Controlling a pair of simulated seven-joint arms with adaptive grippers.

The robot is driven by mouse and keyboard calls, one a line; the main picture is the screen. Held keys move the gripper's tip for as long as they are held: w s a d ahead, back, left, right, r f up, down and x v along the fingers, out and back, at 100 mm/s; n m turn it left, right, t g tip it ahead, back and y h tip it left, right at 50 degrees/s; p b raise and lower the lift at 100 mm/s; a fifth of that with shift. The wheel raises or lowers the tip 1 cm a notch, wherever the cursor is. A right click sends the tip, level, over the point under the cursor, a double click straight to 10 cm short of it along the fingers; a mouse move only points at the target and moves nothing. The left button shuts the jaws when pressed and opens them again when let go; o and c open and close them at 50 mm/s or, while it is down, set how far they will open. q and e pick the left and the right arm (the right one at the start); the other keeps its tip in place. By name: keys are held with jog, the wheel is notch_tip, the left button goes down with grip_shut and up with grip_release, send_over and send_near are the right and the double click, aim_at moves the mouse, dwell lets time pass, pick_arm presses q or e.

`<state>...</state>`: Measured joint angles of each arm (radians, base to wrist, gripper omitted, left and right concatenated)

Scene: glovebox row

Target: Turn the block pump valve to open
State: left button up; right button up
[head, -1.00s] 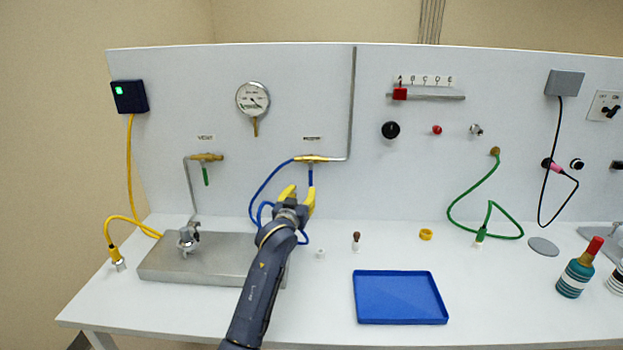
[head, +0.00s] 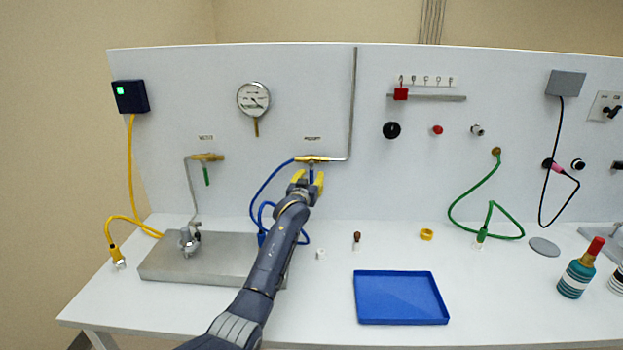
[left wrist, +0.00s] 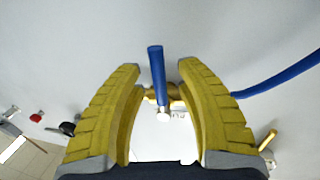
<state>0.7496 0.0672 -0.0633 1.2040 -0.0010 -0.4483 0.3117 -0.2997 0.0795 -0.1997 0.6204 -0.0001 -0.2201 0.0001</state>
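The block pump valve is a brass body (head: 311,159) on the upright panel with a blue lever handle (head: 311,172). The handle hangs straight down, crosswise to the horizontal body. The label above is too blurred to read surely. My left gripper (head: 309,184) is open just below the valve, its yellow fingers pointing up at it. In the left wrist view, the blue handle (left wrist: 156,75) appears between the two open fingers (left wrist: 160,67), with a gap on each side. The brass body (left wrist: 174,92) shows behind. Whether the fingers reach the handle's depth is unclear. My right gripper is not in view.
A blue hose (head: 263,183) loops from the valve's left end, close to my left arm. A grey pipe (head: 352,105) rises at the right. A vent valve (head: 208,157) with a green handle is at left. A metal plate (head: 158,270) and blue tray (head: 400,318) lie below.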

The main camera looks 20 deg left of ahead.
pick_arm(q)
jog(key=shift+o, duration=0.4)
jog(key=shift+w, duration=0.15)
grip_shut()
